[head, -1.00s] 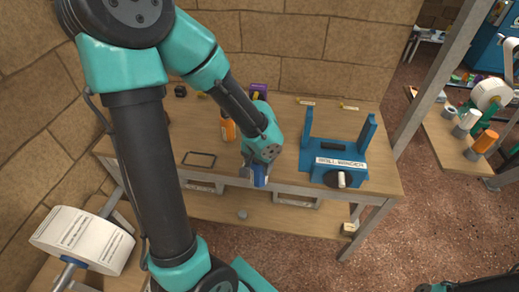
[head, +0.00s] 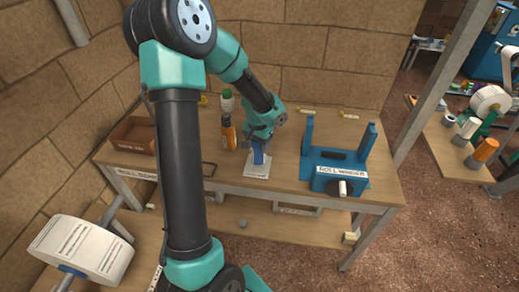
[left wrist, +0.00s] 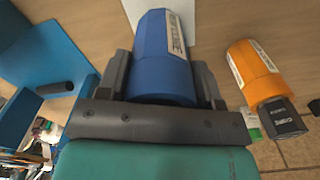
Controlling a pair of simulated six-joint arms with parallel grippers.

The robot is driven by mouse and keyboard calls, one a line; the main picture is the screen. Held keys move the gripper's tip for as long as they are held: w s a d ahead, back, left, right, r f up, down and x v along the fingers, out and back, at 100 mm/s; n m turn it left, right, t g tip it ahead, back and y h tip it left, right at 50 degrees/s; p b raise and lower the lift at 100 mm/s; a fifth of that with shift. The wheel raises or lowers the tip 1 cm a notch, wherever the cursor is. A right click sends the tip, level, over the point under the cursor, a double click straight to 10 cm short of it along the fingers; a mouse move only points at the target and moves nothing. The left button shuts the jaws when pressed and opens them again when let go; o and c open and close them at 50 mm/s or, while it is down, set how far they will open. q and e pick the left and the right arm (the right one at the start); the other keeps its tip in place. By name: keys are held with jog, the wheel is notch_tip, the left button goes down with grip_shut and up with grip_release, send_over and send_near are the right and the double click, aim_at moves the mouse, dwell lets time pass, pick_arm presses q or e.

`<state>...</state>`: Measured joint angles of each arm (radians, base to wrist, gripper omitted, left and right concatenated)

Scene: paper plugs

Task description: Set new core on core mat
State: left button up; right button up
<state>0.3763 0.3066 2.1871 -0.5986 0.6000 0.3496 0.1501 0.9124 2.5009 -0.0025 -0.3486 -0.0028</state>
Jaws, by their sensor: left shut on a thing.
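My left gripper (head: 258,141) is shut on a blue cylinder (head: 259,157) with a white label. I cannot read the label's words. In the left wrist view the blue cylinder (left wrist: 162,62) sits between the two fingers of the left gripper (left wrist: 162,85). A white mat (head: 256,174) lies on the bench below the cylinder; part of it also shows in the left wrist view (left wrist: 208,18). I cannot tell whether the cylinder touches the mat. My right gripper is not in view.
An orange bottle (head: 228,134) stands just left of the gripper, with a green-capped white bottle (head: 227,101) behind it. A blue roll winder (head: 335,170) stands to the right. A brown tray (head: 132,136) sits at the bench's left end. A white roll (head: 82,248) is at lower left.

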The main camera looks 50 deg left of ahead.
aim_at(258, 149)
pick_arm(q)
jog(key=shift+w+a+f, duration=0.15)
jog(key=shift+w+a, duration=0.15)
jog(key=shift+a, duration=0.1)
jog(key=shift+d+f, duration=0.1)
jog(key=shift+f, duration=1.55)
jog(key=shift+f, duration=0.15)
jog(key=o, duration=0.9)
jog(key=shift+o, duration=0.2)
notch_tip(258, 149, up, 12)
jog(key=shift+r, duration=0.15)
